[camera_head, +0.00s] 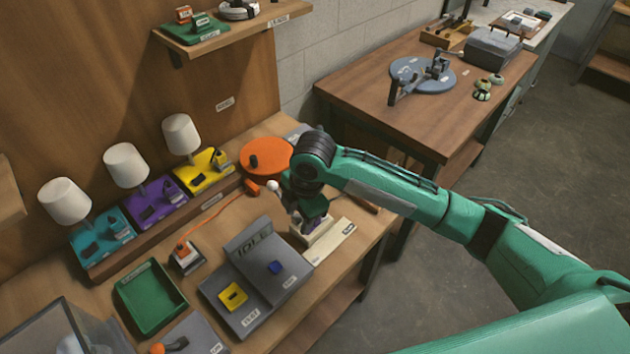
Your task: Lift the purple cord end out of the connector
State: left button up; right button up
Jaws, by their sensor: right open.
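My right gripper (303,217) reaches in from the right over the bench and points down at a pale connector block (325,240) near the bench's right end. The gripper is open, with its dark fingers at the block's upper part. A small purple patch (318,224) shows between the gripper and the block, and it looks like the purple cord end. My gripper and wrist hide most of it, and I cannot tell how deep it sits in the connector or whether the fingers touch it. My left gripper is not in view.
An orange disc (266,155) lies behind my wrist. An orange cord (212,222) runs left of the gripper to a small socket block (187,258). A grey stand (250,310) and a green tray (150,296) are at front left. Three white lamps (125,164) stand behind.

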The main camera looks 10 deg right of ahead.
jog(key=w+d+r+n+h, duration=0.2)
jog(key=w+d+r, duration=0.2)
jog(key=w+d, duration=0.1)
notch_tip(320, 180, down, 13)
jog(key=p, duration=0.3)
jog(key=shift+f, duration=0.2)
jog(key=shift+a, duration=0.1)
grip_shut()
jog(key=c, duration=0.7)
grip_release()
jog(key=shift+c, duration=0.2)
grip_shut()
jog(key=shift+r+p, duration=0.9)
jog(key=shift+p, duration=0.25)
jog(key=shift+r+p, duration=1.1)
jog(key=shift+r, duration=0.05)
